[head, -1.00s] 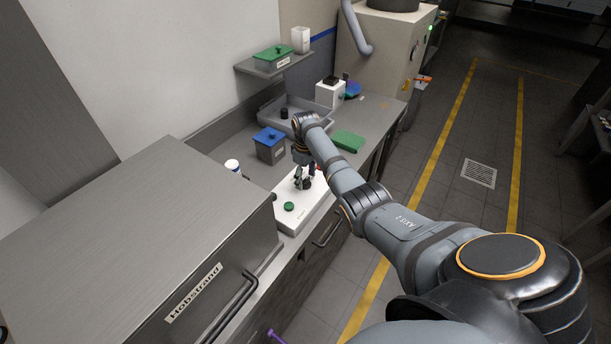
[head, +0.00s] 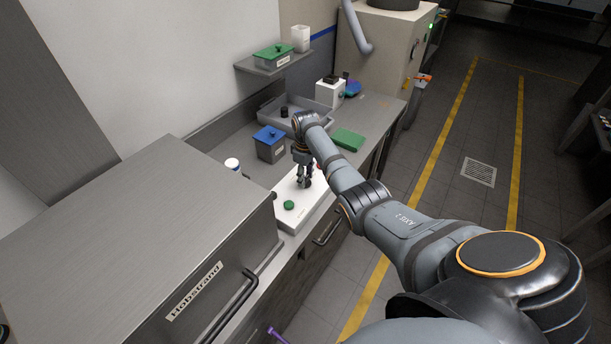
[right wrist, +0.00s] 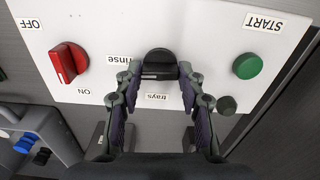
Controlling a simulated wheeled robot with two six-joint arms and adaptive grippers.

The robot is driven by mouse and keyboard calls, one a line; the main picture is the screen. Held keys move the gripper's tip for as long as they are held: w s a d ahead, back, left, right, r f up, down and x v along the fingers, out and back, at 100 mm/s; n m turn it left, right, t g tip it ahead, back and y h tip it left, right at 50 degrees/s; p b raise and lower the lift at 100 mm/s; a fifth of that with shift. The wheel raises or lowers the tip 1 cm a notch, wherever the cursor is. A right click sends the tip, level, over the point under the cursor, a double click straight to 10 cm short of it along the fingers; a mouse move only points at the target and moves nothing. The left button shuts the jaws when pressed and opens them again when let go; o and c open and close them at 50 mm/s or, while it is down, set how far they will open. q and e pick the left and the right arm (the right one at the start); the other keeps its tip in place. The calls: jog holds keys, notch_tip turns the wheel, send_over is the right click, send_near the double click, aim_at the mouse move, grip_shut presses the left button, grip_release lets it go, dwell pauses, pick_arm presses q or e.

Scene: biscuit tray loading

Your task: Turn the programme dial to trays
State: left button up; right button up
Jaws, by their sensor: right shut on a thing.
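The programme dial (right wrist: 160,66) is a black round knob on a white control panel (right wrist: 215,30). In the right wrist view it lies between the fingertips of my right gripper (right wrist: 160,76), which is shut on it. The "trays" label (right wrist: 164,97) shows upside down between the fingers, below the dial. The "rinse" label (right wrist: 117,60) is at the dial's left, partly covered by a finger. I cannot tell clearly which label the dial points to. In the head view my right gripper (head: 304,181) points down onto the white panel (head: 314,207) and hides the dial. My left gripper is not in view.
A steel Hobstrand machine (head: 150,225) stands at left. A blue-lidded container (head: 270,146), tray (head: 265,113) and green block (head: 348,140) lie beyond.

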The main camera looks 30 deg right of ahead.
jog(key=n+p, duration=0.1)
jog(key=n, duration=0.2)
jog(key=shift+r, duration=0.1)
jog(key=n+p, duration=0.1)
jog(key=n, duration=0.3)
jog(key=shift+n, duration=0.4)
jog(key=n, duration=0.4)
jog(key=shift+w, duration=0.1)
jog(key=shift+n+p, duration=0.35)
jog(key=shift+n, duration=2.35)
jog(key=o, duration=1.2)
jog(key=shift+c, duration=0.2)
notch_tip(320, 180, up, 12)
